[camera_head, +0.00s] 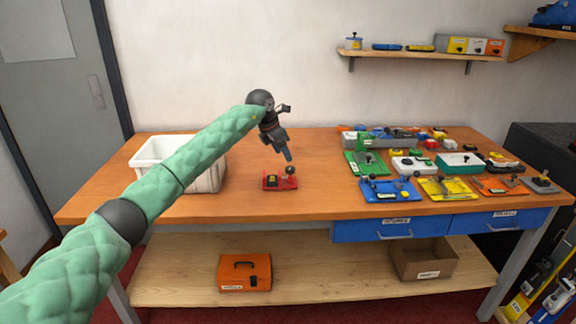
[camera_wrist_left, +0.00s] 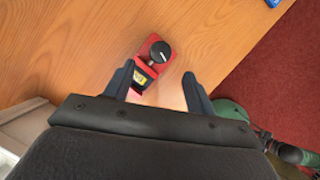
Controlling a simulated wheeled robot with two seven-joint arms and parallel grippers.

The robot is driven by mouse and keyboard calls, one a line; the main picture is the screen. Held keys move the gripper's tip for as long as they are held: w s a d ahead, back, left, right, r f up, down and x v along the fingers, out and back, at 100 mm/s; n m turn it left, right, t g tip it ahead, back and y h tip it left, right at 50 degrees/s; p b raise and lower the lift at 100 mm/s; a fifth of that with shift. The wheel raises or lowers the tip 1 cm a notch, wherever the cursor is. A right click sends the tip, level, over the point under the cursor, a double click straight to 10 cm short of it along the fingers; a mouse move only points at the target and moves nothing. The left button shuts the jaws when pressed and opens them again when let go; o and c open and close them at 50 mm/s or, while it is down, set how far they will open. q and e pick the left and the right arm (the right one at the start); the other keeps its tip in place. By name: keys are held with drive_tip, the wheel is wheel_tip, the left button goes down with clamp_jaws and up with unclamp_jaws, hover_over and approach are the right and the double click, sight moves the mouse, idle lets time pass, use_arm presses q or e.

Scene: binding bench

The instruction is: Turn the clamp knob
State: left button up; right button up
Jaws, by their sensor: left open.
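The red clamp (camera_head: 280,183) sits near the front edge of the wooden bench, and it also shows in the left wrist view (camera_wrist_left: 149,66). Its round dark knob (camera_head: 291,170) stands on top at one end; in the wrist view the knob (camera_wrist_left: 160,51) has a light mark on its face. A yellow label is on the clamp body. My left gripper (camera_head: 288,156) is above the clamp and points down. In the left wrist view its two fingers (camera_wrist_left: 157,81) are apart and empty, with the knob beyond the tips, between their lines. My right gripper is not in view.
A white bin (camera_head: 150,151) stands at the left under my arm. Several coloured fixtures, including a yellow one (camera_head: 447,188) and a green one (camera_head: 366,164), fill the right of the bench. The wooden bench top (camera_head: 322,201) is bare around the clamp.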

sight(290, 168)
use_arm(q)
drive_tip(key=p+x, duration=0.1)
drive_tip(key=x, duration=0.4)
drive_tip(key=shift+w+d+f, duration=0.1)
drive_tip(key=shift+d+f, duration=0.05)
drive_tip(key=shift+f, duration=0.2)
drive_tip(key=shift+w+d+f, duration=0.1)
drive_tip(key=shift+d+f, duration=0.1)
drive_tip(key=shift+f, duration=0.35)
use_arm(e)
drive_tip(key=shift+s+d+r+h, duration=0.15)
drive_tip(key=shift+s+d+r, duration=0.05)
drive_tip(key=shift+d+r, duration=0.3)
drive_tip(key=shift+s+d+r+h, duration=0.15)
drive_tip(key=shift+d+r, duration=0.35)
use_arm(q)
drive_tip(key=c, duration=1)
